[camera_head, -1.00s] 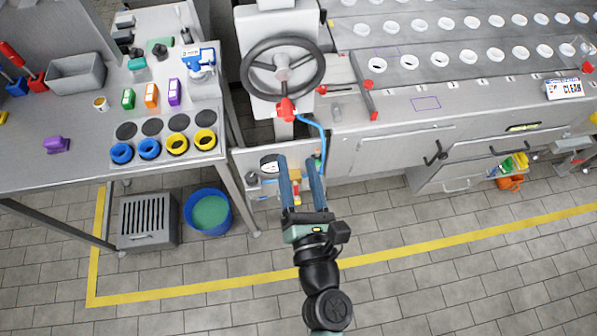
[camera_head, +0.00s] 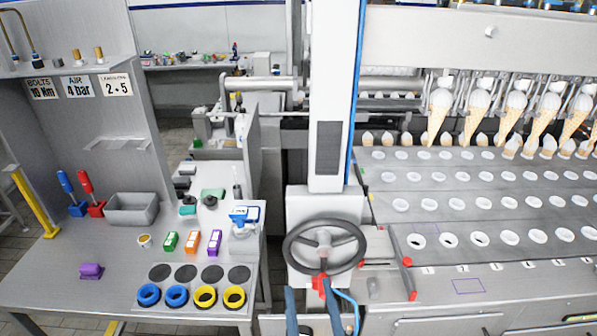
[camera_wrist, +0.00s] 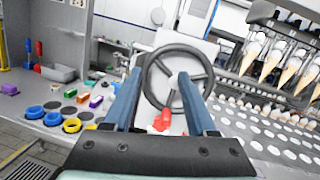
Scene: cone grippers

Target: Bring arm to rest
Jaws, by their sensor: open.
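My gripper (camera_wrist: 160,102) is open, with its two blue fingers apart and nothing between them. In the wrist view the fingers point at the dark handwheel (camera_wrist: 177,78), and a red part (camera_wrist: 162,119) below the wheel shows between them. In the head view only the fingertips of my gripper (camera_head: 314,312) show, at the bottom edge below the handwheel (camera_head: 325,222) and the red clamp-like part with a blue hose. The rest of my arm is out of that view.
A grey workbench (camera_head: 60,287) at the left holds blue and yellow rings, coloured boxes and a grey bin (camera_head: 132,209). A conveyor (camera_head: 480,190) with rows of holes runs at the right, under hanging ice-cream cones (camera_head: 513,103). A white column (camera_head: 335,90) rises behind the wheel.

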